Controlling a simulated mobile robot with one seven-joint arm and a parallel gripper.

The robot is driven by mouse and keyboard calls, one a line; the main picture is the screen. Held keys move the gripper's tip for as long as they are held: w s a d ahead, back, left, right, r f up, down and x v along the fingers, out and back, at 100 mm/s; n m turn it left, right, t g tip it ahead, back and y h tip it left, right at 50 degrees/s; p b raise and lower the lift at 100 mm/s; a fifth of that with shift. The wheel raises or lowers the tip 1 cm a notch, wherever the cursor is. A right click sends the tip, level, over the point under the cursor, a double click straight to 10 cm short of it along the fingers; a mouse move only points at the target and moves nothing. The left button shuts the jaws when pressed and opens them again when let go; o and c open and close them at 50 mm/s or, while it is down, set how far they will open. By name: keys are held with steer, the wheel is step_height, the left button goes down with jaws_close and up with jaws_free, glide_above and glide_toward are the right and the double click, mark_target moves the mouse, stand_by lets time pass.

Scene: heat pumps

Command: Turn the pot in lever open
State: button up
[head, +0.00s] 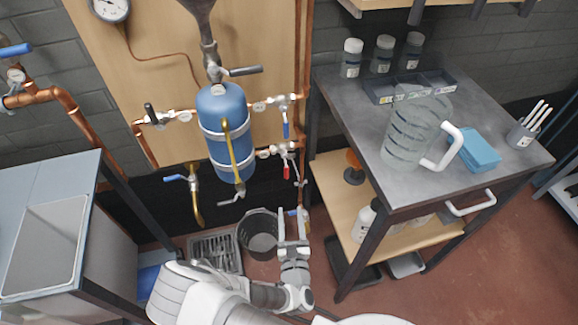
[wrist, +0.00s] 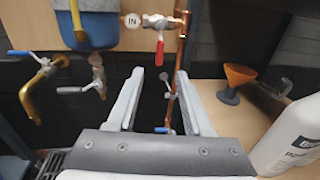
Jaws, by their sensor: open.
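The blue pot (head: 226,133) is mounted on the wooden board, with pipes on both sides. At its lower right, a valve with a red lever (head: 286,172) sits on a horizontal branch. In the wrist view the red lever (wrist: 160,53) hangs straight down, crosswise to that branch, beside a round tag reading "IN" (wrist: 132,20). My gripper (head: 292,212) is below the red lever in the head view. In the wrist view my gripper (wrist: 159,80) is open and empty, its fingertips either side of and below the lever, apart from it.
A blue-lever valve (head: 285,130) sits above the red one. A copper pipe (wrist: 184,60) runs vertically close to the right finger. A black bucket (head: 262,236) stands below the pot. The metal table (head: 340,110) and its wooden lower shelf (head: 328,172) stand to the right.

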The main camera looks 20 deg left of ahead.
mark_target(287, 172)
steer(key=b+x, duration=0.3)
steer(key=x, duration=1.4)
steer(key=shift+d, duration=0.1)
jaws_close()
steer(key=shift+s, duration=0.1)
stand_by(0.6)
